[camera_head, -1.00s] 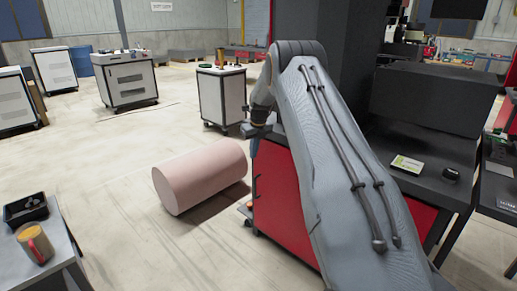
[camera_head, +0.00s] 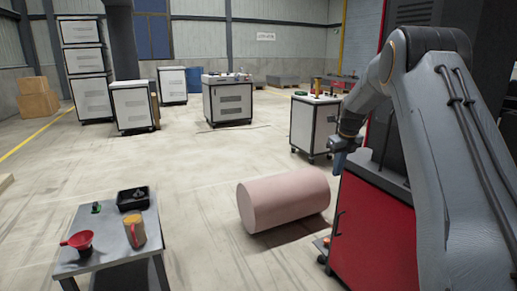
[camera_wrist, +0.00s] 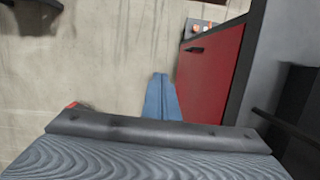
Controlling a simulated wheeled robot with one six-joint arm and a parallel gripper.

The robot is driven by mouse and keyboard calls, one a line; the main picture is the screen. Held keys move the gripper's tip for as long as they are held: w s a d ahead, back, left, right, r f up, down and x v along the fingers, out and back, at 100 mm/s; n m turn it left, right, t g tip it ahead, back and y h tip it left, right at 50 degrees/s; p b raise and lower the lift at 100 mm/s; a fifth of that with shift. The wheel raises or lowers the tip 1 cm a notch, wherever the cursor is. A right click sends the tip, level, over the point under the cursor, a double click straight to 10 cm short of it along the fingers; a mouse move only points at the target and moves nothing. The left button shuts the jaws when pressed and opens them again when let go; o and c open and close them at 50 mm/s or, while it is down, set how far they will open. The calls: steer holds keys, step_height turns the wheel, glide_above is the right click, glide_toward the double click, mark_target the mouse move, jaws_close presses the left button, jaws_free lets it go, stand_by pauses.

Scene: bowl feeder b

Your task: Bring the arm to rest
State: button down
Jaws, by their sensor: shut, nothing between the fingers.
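My arm stands raised at the right of the head view, folded at its elbow, with the forearm reaching down. My gripper (camera_head: 341,163) hangs beside the red cabinet (camera_head: 372,235), over its left edge in the picture. In the wrist view my gripper (camera_wrist: 162,95) shows as two blue fingers lying together, with nothing between them. The red cabinet's side (camera_wrist: 212,72) is just right of the fingers there, and floor lies below them. I cannot tell whether the gripper touches the cabinet.
A pink cylinder (camera_head: 284,199) lies on the floor left of the cabinet. White cabinets stand farther back.

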steer(key=s+a+r+n+g+p, duration=0.1)
steer(key=s+a+n, duration=0.4)
steer(key=s+n, duration=0.5)
steer(key=s+a+r+n+p, duration=0.1)
steer(key=s+a+n+p, duration=0.2)
steer(key=s, duration=1.8)
steer(key=s+a+r+n+g+p, duration=0.1)
steer(key=s+a+n, duration=0.7)
steer(key=s+n, duration=0.8)
steer(key=r+n+p, duration=0.1)
steer(key=n, duration=0.1)
steer(key=shift+s+a+n+g+p, duration=0.2)
steer(key=shift+n+g+p, duration=0.1)
steer(key=shift+n+p, duration=0.1)
steer(key=shift+d, duration=0.1)
